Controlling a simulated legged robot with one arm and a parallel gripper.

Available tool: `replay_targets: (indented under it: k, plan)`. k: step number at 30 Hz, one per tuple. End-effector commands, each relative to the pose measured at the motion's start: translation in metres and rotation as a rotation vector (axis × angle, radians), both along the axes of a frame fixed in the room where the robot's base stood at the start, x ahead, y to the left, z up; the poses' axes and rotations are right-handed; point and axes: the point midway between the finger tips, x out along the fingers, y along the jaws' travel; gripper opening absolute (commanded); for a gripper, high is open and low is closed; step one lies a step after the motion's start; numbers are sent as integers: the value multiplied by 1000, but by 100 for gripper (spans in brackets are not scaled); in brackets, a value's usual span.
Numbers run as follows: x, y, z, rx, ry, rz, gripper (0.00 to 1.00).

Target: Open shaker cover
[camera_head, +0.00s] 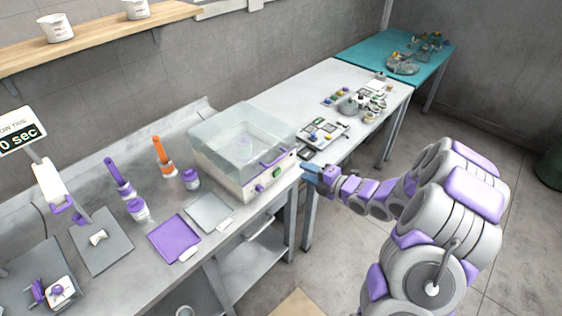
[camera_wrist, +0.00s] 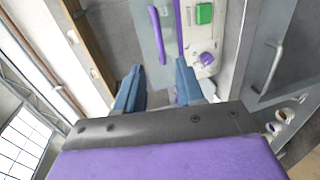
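The shaker (camera_head: 244,172) is a white box with a clear cover (camera_head: 240,133) on the metal table. The cover is down over the box, and a purple handle (camera_head: 273,157) runs along its front. My gripper (camera_head: 312,172) is just right of the shaker's front corner, apart from the handle. In the wrist view my gripper (camera_wrist: 157,82) has its two blue fingers spread with nothing between them. The purple handle (camera_wrist: 158,34) lies ahead of the fingertips, beside the front panel with a green button (camera_wrist: 205,13) and a purple knob (camera_wrist: 206,59).
Purple-capped jars (camera_head: 191,180), a purple mat (camera_head: 174,238) and a grey mat (camera_head: 209,213) lie left of the shaker. A second table (camera_head: 305,88) holding small parts stands behind my gripper. The floor at the right is open around my arm.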

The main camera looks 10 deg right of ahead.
Motion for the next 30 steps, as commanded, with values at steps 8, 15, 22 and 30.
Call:
replay_targets:
  k: [8, 15, 22, 30]
  plan:
    - [32, 26, -9, 2, 0, 3, 38]
    - [59, 48, -17, -1, 2, 4, 38]
    - [82, 61, -22, 1, -1, 1, 38]
    - [92, 69, -25, 3, 2, 0, 38]
